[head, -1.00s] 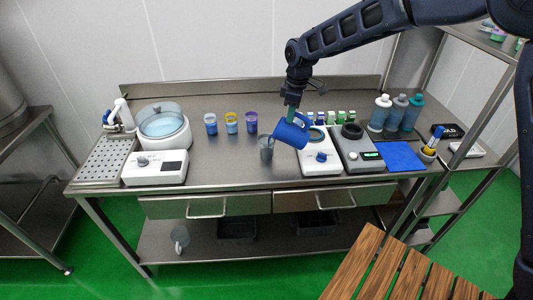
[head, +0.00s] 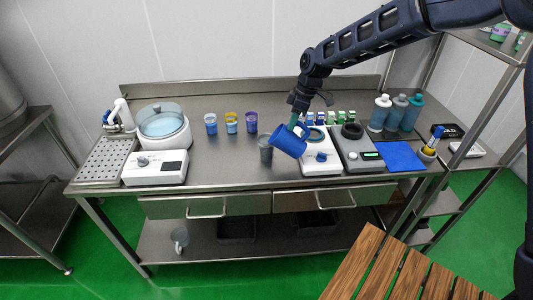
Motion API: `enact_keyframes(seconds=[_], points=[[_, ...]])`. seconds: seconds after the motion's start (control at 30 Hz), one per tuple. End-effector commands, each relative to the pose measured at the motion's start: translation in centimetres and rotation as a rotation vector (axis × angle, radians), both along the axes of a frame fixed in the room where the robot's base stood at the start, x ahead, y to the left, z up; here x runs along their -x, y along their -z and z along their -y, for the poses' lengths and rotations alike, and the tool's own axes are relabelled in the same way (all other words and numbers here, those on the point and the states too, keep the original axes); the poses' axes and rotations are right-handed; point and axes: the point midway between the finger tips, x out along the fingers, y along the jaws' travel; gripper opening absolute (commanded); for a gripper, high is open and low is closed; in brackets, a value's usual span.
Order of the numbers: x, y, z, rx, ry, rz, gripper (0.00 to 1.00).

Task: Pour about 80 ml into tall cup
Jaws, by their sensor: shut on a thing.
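My gripper (head: 300,124) is shut on a blue jug (head: 289,141) and holds it tilted above the steel table, with its mouth toward the left. The tall cup (head: 265,150), dark grey and partly see-through, stands upright on the table just left of the jug. The jug's upper left rim is close to the cup's top right. Whether liquid is flowing, and how much is in the cup, is too small to tell. The jug hides part of the white device behind it.
Three cups with coloured bands (head: 231,123) stand further back. A white device with a round bowl (head: 162,125) is at left. A grey scale (head: 358,150), blue mat (head: 401,156) and several bottles (head: 396,115) are at right. The table's middle left is clear.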

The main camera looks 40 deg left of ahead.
Motion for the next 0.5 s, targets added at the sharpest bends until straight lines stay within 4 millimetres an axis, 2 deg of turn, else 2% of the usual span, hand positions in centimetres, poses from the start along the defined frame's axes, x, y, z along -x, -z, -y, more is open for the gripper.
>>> enact_keyframes(seconds=[0.2, 0.5], points=[[0.07, 1.17, 0.63, -0.077, -0.023, -0.098, 0.0], [0.33, 1.19, 0.72, -0.12, -0.035, -0.137, 0.0]])
